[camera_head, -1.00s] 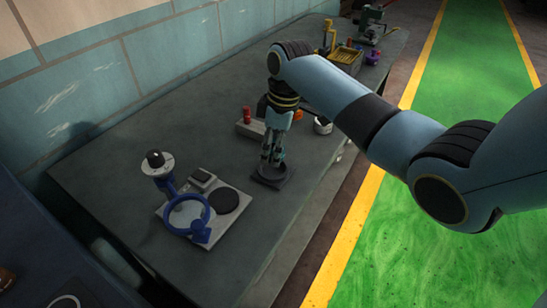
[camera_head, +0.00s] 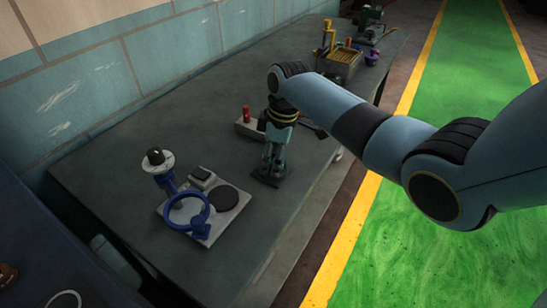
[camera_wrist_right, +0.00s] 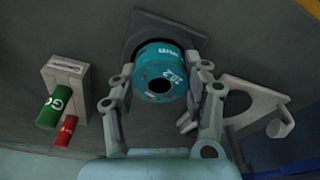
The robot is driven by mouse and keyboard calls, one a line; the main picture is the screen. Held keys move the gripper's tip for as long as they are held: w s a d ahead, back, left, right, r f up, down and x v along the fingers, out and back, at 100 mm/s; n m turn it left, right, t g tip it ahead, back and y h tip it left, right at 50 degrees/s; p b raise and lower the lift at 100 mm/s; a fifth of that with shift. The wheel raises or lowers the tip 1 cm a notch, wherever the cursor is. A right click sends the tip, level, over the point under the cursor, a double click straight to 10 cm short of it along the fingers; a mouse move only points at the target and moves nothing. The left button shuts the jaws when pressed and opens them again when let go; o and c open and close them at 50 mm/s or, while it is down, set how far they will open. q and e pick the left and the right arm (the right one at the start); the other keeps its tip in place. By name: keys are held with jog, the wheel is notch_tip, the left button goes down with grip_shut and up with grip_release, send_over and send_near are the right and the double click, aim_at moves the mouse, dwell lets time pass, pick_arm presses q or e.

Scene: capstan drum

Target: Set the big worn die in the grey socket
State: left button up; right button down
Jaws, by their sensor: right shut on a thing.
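The big die is a worn teal cylinder (camera_wrist_right: 150,60) with white markings and a dark hole in its near end, seen in the right wrist view. My right gripper (camera_wrist_right: 160,88) is shut on it, with a finger on each side. The grey socket is a dark square plate (camera_wrist_right: 134,38) just beyond the die; the die hides its middle. In the head view the right gripper (camera_head: 271,171) points down at the socket (camera_head: 266,182), and the fingers hide the die. I cannot tell whether the die is inside the socket or just above it. My left gripper is not in view.
A pale block (camera_wrist_right: 68,75) with a green plug (camera_wrist_right: 54,109) and a red plug (camera_wrist_right: 66,131) stands beside the socket. A blue ring stand (camera_head: 187,211) and black disc (camera_head: 223,198) are at left. A yellow bin (camera_head: 340,62) is farther back.

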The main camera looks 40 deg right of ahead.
jog(key=c, duration=1)
grip_release()
jog(key=shift+s+a+f, duration=0.1)
jog(key=shift+s+f, duration=0.3)
jog(key=shift+f, duration=0.15)
jog(key=shift+c, duration=0.2)
jog(key=o, duration=0.4)
jog(key=shift+w+f, duration=0.2)
jog(key=shift+o, duration=0.2)
jog(key=shift+r, duration=0.1)
notch_tip(320, 180, up, 14)
jog(key=d, duration=0.1)
jog(key=shift+s+d+f+p, duration=0.25)
jog(key=shift+s+p, duration=0.15)
jog(key=shift+s, duration=0.05)
